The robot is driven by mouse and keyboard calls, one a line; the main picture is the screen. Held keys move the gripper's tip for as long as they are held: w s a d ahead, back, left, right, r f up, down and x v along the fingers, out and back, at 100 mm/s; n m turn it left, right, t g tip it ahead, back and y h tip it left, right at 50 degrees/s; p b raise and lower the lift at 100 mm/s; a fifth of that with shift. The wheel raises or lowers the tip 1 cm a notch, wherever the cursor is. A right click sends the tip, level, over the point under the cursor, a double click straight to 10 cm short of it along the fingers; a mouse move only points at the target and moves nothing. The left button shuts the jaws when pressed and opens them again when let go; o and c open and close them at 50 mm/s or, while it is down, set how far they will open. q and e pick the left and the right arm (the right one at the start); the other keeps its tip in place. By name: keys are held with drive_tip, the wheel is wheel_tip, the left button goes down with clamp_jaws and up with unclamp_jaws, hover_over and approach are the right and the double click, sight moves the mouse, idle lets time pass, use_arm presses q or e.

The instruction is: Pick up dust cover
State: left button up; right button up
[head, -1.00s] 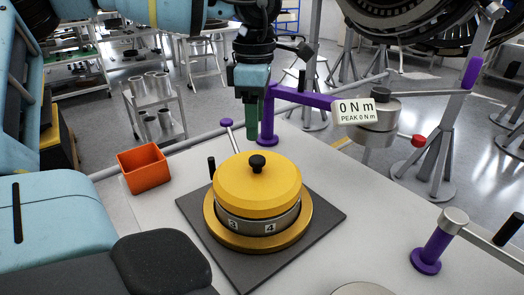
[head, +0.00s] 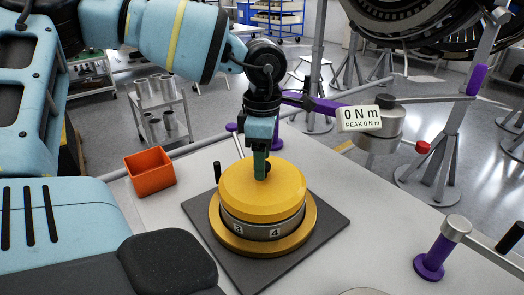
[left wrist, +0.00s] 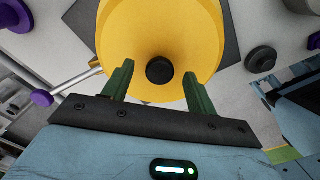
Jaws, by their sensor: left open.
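The dust cover (head: 258,200) is a yellow round lid with a black knob on top. It sits on a metal ring with number labels 3 and 4, above a gold flange (head: 262,246) on a dark square mat. My left gripper (head: 261,170) is over the cover, at the knob, and partly hides it in the head view. In the left wrist view the green fingers (left wrist: 158,82) are open, with the black knob (left wrist: 159,70) between them and slightly beyond their tips. A gap shows on both sides of the knob. My right gripper is not in view.
An orange bin (head: 150,171) stands on the table at left. A purple arm with a display reading 0 N m (head: 358,118) is behind the cover. A purple post with a handle (head: 435,250) stands at right. The table between is clear.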

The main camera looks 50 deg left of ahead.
use_arm(q)
clamp_jaws()
drive_tip(key=shift+r, duration=0.2)
idle(0.3)
drive_tip(key=shift+w+r, duration=0.1)
drive_tip(key=shift+r, duration=0.55)
drive_tip(key=shift+s+r+b, duration=0.25)
drive_tip(key=shift+r+b, duration=0.05)
drive_tip(key=shift+r, duration=0.75)
drive_tip(key=s+d+r, duration=0.1)
drive_tip(key=s+d, duration=0.2)
drive_tip(key=s, duration=1.2)
drive_tip(key=shift+s+r, duration=0.15)
drive_tip(key=shift+s, duration=0.05)
